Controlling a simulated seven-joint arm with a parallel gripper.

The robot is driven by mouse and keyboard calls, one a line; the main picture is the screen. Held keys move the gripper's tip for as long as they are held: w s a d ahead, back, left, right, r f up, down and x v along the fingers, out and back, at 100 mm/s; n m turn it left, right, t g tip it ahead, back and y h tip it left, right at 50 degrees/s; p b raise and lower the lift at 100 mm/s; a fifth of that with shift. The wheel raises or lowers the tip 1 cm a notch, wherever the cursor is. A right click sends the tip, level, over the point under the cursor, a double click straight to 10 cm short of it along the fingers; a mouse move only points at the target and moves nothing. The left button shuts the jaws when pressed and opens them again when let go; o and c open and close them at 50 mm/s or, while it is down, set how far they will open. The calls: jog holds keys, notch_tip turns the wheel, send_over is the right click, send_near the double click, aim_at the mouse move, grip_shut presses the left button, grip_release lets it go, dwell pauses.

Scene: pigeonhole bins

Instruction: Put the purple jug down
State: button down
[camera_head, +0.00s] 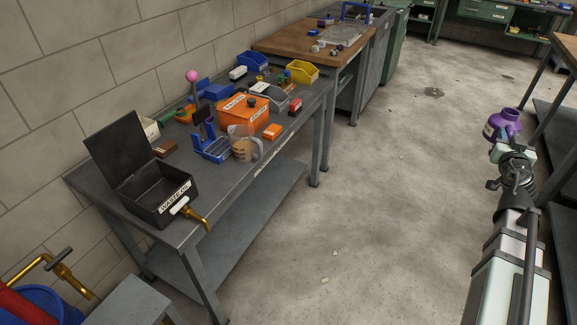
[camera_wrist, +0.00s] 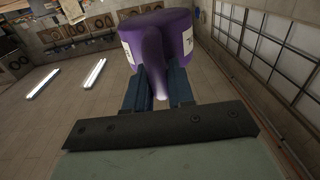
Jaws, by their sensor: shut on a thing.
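The purple jug (camera_head: 507,120) is at the right of the head view, held up at the end of my arm, above the concrete floor. It has a white label on its side. In the wrist view the jug (camera_wrist: 172,38) fills the top middle, with its handle toward the camera. My gripper (camera_head: 497,150) is shut on the jug; in the wrist view its two blue fingers (camera_wrist: 160,85) stand on either side of the handle. The jug's far side is hidden.
A grey workbench (camera_head: 240,150) at left holds a black waste oil box (camera_head: 160,200), an orange box (camera_head: 243,112), a clear pitcher (camera_head: 243,145) and several tools. A wooden-topped bench (camera_head: 290,42) stands behind it. A dark shelf unit (camera_head: 560,150) stands close right of my arm.

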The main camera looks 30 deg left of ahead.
jog(key=s+a+f+n+g+y, duration=0.2)
jog(key=a+n+y, duration=0.15)
jog(key=a, duration=0.95)
jog(key=s+a+f+n+g+y, duration=0.15)
jog(key=a+y, duration=0.35)
jog(key=a, duration=0.8)
jog(key=s+a+f+n+g+y, duration=0.1)
jog(key=a+f+n+g+y, duration=0.2)
jog(key=a, duration=0.9)
jog(key=s+a+f+n+g+y, duration=0.2)
jog(key=s+a+n+g, duration=0.15)
jog(key=s+a, duration=0.65)
jog(key=s+a+f+n+g+y, duration=0.1)
jog(key=s+a+n+g+y, duration=0.2)
jog(key=s+a, duration=0.8)
jog(key=s+a+f+n+g+y, duration=0.1)
jog(key=s+a+f+n+g, duration=0.25)
jog(key=a, duration=1.25)
jog(key=shift+m+g+h, duration=0.25)
jog(key=shift+m+g, duration=0.15)
jog(key=shift+g, duration=0.35)
jog(key=shift+s+a+f, duration=0.1)
jog(key=shift+s+f, duration=0.05)
jog(key=shift+f, duration=1.25)
jog(key=shift+s+a+f, duration=0.15)
jog(key=shift+s+f, duration=0.05)
jog(key=shift+f, duration=1.2)
jog(key=shift+s+a+f, duration=0.1)
jog(key=shift+s+f, duration=0.05)
jog(key=shift+f, duration=1.25)
